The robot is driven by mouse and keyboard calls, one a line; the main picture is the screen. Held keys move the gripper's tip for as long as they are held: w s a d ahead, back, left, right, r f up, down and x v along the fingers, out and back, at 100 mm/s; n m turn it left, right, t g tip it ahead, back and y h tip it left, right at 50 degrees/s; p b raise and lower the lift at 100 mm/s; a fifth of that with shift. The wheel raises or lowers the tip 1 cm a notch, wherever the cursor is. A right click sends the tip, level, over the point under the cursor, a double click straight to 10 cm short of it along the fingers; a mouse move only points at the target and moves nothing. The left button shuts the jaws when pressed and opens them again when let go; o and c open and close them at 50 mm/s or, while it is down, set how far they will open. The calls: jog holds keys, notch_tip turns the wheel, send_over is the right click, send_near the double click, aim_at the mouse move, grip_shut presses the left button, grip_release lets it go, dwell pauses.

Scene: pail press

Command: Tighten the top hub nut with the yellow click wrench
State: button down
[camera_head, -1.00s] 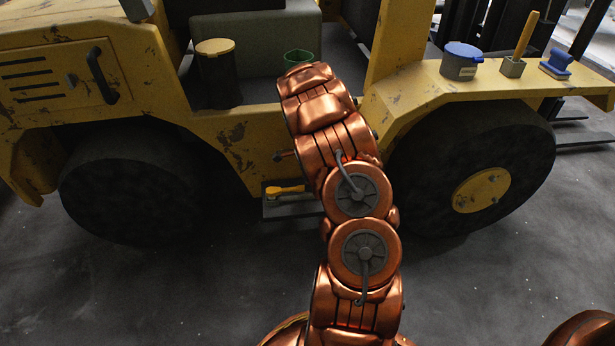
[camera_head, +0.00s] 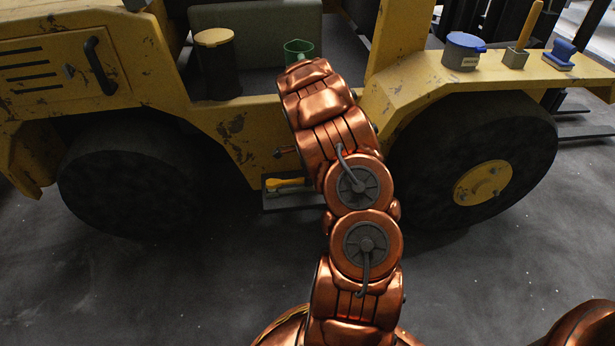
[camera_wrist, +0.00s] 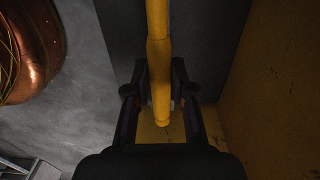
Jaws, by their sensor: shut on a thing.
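The yellow click wrench (camera_head: 285,184) shows low on the machine's side step, left of my arm. In the wrist view, its yellow shaft (camera_wrist: 158,60) runs up between the two fingers of my gripper (camera_wrist: 160,98), which is shut on it. The head view hides my gripper behind my copper arm, and most of the wrench too. The yellow hub (camera_head: 483,185) of the right wheel faces out, with small nuts on it. The top hub nut (camera_head: 493,171) is small and its detail is unclear.
The grey step (camera_head: 290,204) lies between the black wheels. A yellow-lidded bin (camera_head: 216,65) and green cup (camera_head: 298,50) are left. The floor in front is clear.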

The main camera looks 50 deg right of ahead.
jog(key=shift+r+p, duration=0.95)
jog(key=shift+r, duration=1.55)
